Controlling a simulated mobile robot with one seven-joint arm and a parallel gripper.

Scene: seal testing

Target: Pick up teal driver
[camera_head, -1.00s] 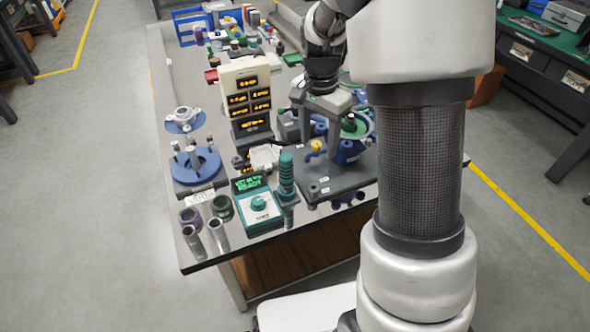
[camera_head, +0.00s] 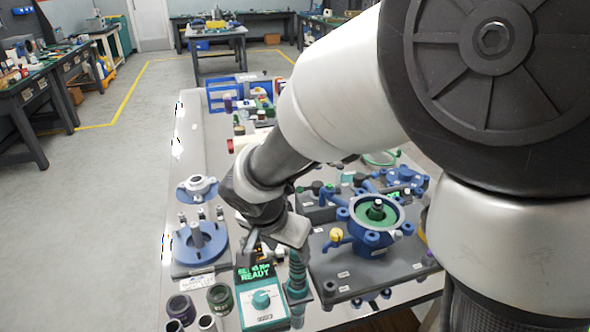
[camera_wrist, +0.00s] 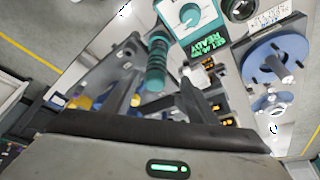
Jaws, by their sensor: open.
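The teal driver (camera_head: 297,276) has a ribbed teal handle and stands upright near the front edge of the bench, just right of the teal tester box (camera_head: 262,298). My gripper (camera_head: 291,236) is over the driver's top in the head view, and its fingertips are hard to make out there. In the wrist view, my gripper (camera_wrist: 158,66) is open, with one dark finger on each side of the teal driver (camera_wrist: 157,62). Whether the fingers touch it I cannot tell.
A grey fixture with a blue valve body (camera_head: 374,222) stands close to the right of the driver. A blue round flange base (camera_head: 201,247) is at the left. Dark and green rings (camera_head: 220,298) and metal sleeves (camera_head: 207,322) stand at the front left.

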